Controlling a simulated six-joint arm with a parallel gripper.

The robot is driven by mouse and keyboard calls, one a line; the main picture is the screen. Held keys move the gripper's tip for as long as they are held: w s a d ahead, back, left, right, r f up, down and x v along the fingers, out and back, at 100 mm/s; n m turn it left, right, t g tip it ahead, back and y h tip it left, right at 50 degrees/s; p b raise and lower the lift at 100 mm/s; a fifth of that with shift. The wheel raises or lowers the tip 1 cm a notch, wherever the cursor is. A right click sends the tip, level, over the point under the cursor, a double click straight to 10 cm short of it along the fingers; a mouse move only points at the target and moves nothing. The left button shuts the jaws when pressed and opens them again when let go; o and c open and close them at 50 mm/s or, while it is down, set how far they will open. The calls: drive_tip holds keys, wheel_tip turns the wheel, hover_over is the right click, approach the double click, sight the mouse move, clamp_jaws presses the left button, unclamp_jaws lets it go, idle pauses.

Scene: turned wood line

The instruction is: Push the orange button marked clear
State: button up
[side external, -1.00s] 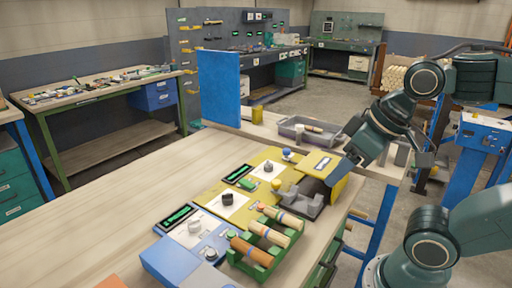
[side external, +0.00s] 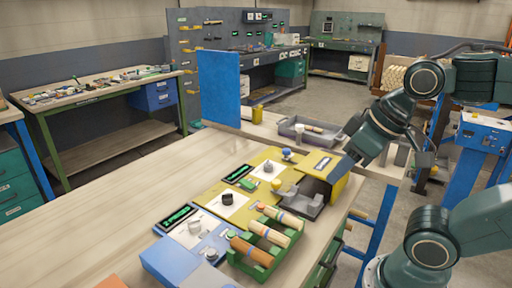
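A small orange button (side external: 261,208) sits on the yellow panel (side external: 208,197), near the white plate with a black knob (side external: 228,199). Its marking is too small to read. My gripper (side external: 357,158) is at the end of the arm coming from the right, beside the yellow hooded box (side external: 325,163) and well apart from the button, up and to the right of it. Its fingertips cannot be made out, so whether it is open or shut does not show.
A green rack (side external: 252,262) holding several turned wood pieces stands just in front of the button. A grey bin (side external: 302,201) lies under the hood. Blue-knob and grey-knob plates and dark displays with green traces line the panels. The table's left part (side external: 110,220) is clear.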

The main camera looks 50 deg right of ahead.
clamp_jaws()
idle(1.4)
